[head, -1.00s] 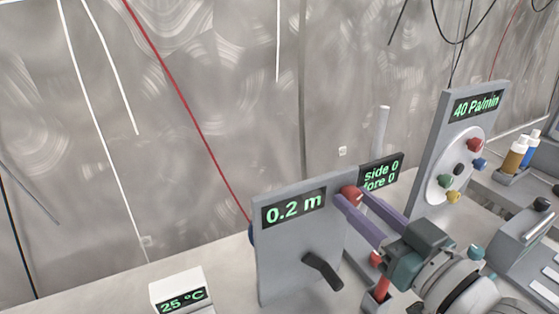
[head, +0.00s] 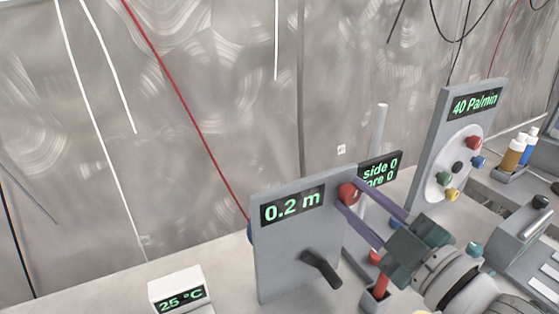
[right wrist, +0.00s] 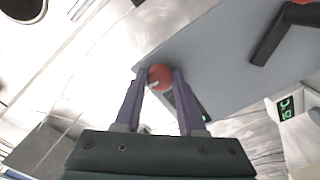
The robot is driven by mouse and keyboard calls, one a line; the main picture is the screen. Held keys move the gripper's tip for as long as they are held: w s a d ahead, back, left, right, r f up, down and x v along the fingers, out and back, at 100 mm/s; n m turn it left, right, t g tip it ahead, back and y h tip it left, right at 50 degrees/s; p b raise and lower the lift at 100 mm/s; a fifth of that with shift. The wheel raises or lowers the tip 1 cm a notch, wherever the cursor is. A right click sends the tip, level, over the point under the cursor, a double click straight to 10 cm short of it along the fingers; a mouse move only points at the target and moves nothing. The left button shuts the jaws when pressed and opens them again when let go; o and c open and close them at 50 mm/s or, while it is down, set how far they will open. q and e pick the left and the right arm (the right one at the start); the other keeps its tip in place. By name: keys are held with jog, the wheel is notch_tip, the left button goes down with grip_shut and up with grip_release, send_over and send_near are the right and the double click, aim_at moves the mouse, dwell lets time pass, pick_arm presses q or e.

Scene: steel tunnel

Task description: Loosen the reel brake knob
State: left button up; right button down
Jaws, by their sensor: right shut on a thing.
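The reel brake knob seems to be the red round knob (head: 348,194) at the upper right edge of the grey reel panel (head: 285,245), which reads 0.2 m. My right gripper (head: 349,192) comes in from the lower right with its purple fingers shut on this knob. In the right wrist view the red knob (right wrist: 160,77) sits between the two fingertips (right wrist: 159,80), and a pale mark shows on it. A black crank handle (head: 322,269) stands out from the panel's lower front. My left gripper is not in view.
A grey panel (head: 428,165) reading 40 Pa/min, with a dial of coloured knobs, stands to the right. A small dark display (head: 380,172) is behind the knob. A white 25 °C box (head: 178,287) is at the lower left. Bottles (head: 513,154) stand far right.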

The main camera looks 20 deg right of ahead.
jog(key=shift+n, duration=0.7)
jog(key=c, duration=0.5)
grip_release()
jog(key=s, duration=1)
jog(key=shift+d, duration=0.4)
jog(key=shift+w, duration=0.15)
